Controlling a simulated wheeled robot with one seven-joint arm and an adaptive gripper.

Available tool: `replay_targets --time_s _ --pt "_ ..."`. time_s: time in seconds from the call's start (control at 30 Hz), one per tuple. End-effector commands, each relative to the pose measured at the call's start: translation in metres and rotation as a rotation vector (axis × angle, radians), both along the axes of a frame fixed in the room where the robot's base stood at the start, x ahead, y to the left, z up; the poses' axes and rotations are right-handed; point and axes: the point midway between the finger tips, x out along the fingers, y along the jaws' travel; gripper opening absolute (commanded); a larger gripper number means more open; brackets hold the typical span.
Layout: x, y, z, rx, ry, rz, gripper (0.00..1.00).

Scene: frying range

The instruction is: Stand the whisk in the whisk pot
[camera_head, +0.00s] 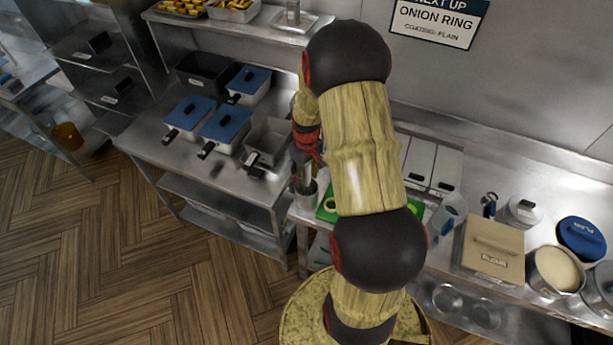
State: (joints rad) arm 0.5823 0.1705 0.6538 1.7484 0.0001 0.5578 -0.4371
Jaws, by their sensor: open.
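A small grey metal pot (307,194) stands at the counter's left front corner, left of a green board. I take it for the whisk pot. My gripper (304,168) points down just above this pot and is open. A thin greyish upright shape shows between the fingers and the pot's mouth. It may be the whisk, but it is too small and too covered to tell, and so is whether it touches the pot or the fingers. My own arm hides much of the counter behind it.
The green board (327,206) lies right of the pot, partly behind my arm. Blue-lidded pans (222,126) stand on the left counter. A flour box (491,250), a blue PLAIN lid (581,238) and a clear jug (447,214) stand at right. Wood floor is open at lower left.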

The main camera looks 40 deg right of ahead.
Motion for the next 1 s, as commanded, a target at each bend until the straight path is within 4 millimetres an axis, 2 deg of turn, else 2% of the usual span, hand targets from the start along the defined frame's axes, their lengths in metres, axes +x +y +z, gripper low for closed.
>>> replay_targets --time_s 0.2,0.33,0.7,0.83,1.0 --pt "0.000 0.000 0.001 0.000 0.000 0.000 0.42" --pt "0.001 0.000 0.012 -0.001 -0.001 0.000 0.42" --pt "0.000 0.000 0.083 -0.003 -0.004 0.000 0.42" --pt "0.000 0.000 0.103 -0.001 -0.002 0.000 0.42" --pt "-0.001 0.001 0.117 0.000 0.000 0.000 0.42"
